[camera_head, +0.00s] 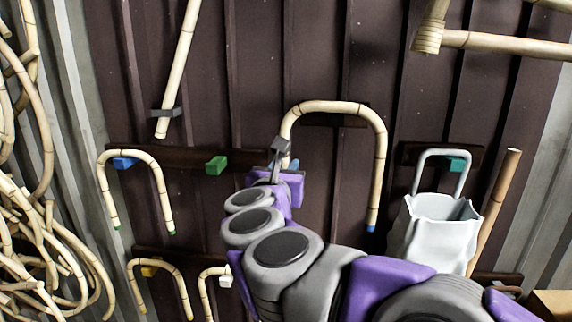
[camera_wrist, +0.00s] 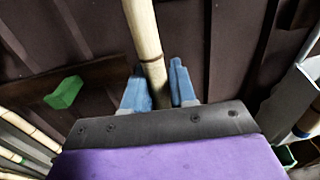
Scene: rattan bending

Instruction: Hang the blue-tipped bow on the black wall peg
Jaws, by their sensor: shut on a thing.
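The blue-tipped bow (camera_head: 334,107) is a pale cane arch, upright with its legs pointing down, in front of the dark wall. Its blue tip (camera_head: 371,228) shows at the bottom of the right leg. My gripper (camera_head: 284,155) is shut on the left leg. In the wrist view a cane length of the bow (camera_wrist: 144,35) runs between the blue fingers of my gripper (camera_wrist: 158,90). A short dark wall board (camera_head: 335,119) shows behind the top of the arch. I cannot make out the black peg against it, nor whether the bow touches it.
A green peg (camera_head: 216,165) is left of my gripper. Another bow (camera_head: 130,154) hangs at a blue peg (camera_head: 124,163). A crumpled white container (camera_head: 437,232) hangs at right below a teal peg (camera_head: 457,164). Lower bows (camera_head: 160,262) hang bottom left, beside loose cane coils (camera_head: 60,245).

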